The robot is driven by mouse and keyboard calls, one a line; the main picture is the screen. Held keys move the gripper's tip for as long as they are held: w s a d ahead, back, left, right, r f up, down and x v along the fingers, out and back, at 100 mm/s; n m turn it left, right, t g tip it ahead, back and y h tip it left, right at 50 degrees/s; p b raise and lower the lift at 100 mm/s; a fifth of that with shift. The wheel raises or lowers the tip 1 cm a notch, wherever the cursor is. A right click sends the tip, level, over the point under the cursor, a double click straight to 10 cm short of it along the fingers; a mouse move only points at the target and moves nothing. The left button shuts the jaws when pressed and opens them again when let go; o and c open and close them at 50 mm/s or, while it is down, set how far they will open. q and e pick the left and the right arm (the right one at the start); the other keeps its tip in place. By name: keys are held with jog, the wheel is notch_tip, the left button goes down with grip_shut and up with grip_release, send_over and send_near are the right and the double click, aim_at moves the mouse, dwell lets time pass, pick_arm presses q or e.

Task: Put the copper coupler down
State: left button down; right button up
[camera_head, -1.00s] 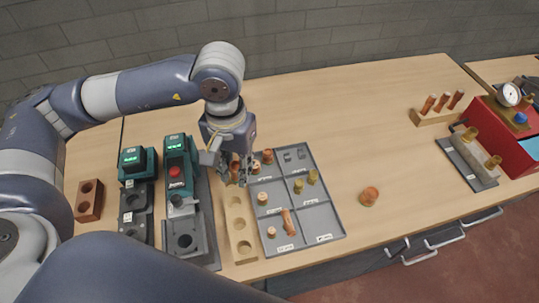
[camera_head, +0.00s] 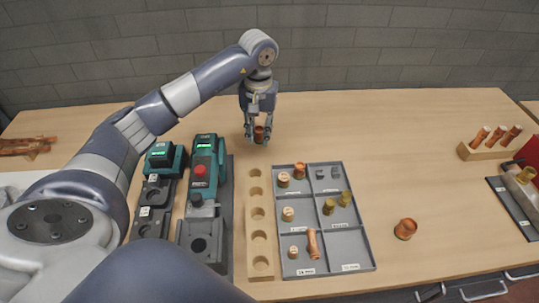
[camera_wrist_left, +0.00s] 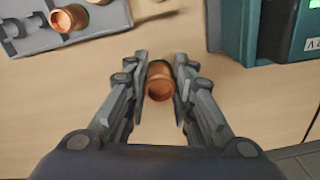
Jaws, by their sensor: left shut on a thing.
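My left gripper (camera_head: 258,139) is shut on a small copper coupler (camera_head: 259,133), over the bare table behind the wooden block. In the left wrist view the coupler (camera_wrist_left: 160,82) sits upright or nearly so between the two fingers, its open end towards the camera. I cannot tell whether its lower end touches the table (camera_head: 345,130). My right gripper is not in view.
The wooden block (camera_head: 261,248) with a row of empty holes lies in front of the gripper. A grey compartment tray (camera_head: 345,247) with fittings is to its right, green-lit devices (camera_head: 203,170) to the left. Another copper piece (camera_head: 405,228) stands alone on the table. Free table lies behind the tray.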

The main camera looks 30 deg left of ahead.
aim_at(260, 159)
pick_arm(q)
notch_tip(260, 159, down, 3)
jog(key=shift+f+p, duration=0.15)
jog(key=shift+p, duration=0.2)
notch_tip(260, 159, down, 3)
jog(key=shift+d+p, duration=0.1)
jog(key=shift+p, duration=0.35)
jog(key=shift+f, duration=0.4)
jog(key=shift+f, duration=0.15)
jog(key=c, duration=1.4)
grip_release()
jog(key=shift+o, duration=0.2)
